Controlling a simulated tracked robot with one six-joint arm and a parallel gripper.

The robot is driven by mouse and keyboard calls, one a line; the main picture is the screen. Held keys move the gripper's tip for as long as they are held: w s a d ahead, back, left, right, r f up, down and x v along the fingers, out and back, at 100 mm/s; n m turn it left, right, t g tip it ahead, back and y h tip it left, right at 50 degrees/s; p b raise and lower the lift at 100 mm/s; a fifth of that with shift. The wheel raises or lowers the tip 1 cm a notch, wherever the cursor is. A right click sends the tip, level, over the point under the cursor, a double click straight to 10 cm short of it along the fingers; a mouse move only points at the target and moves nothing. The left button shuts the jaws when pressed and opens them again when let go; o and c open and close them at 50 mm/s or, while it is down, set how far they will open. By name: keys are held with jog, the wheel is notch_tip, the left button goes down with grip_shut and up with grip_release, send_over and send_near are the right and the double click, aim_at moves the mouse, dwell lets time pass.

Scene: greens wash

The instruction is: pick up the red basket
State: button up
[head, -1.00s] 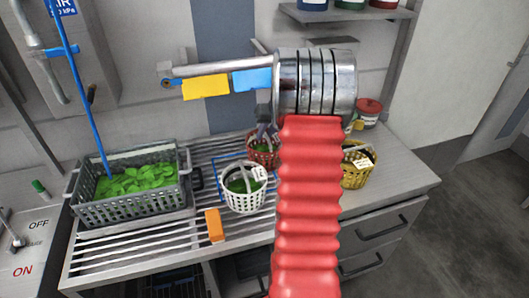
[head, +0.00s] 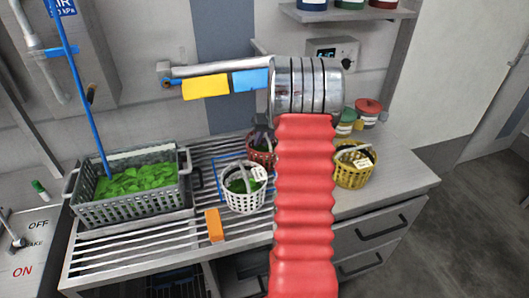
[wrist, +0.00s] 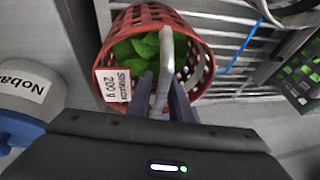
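The red basket (head: 259,158) stands on the slatted drainer, behind the white basket and partly hidden by my arm in the head view. In the wrist view the red basket (wrist: 199,55) holds green leaves and has a white label on its near side. Its pale handle arches up over the leaves. My gripper (wrist: 162,77) is just above the basket, with its two dark fingers on either side of the handle. They look open, with a small gap beside the handle. In the head view my gripper (head: 261,133) is small and partly hidden.
A white basket (head: 245,198) stands close in front, a yellow basket (head: 354,175) to the right. A grey crate of leaves (head: 128,208) is at the left. An orange block (head: 214,225) lies near the front. A tub labelled "Noba..." (wrist: 22,85) shows in the wrist view.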

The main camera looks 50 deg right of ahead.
grip_shut()
dwell(1.5)
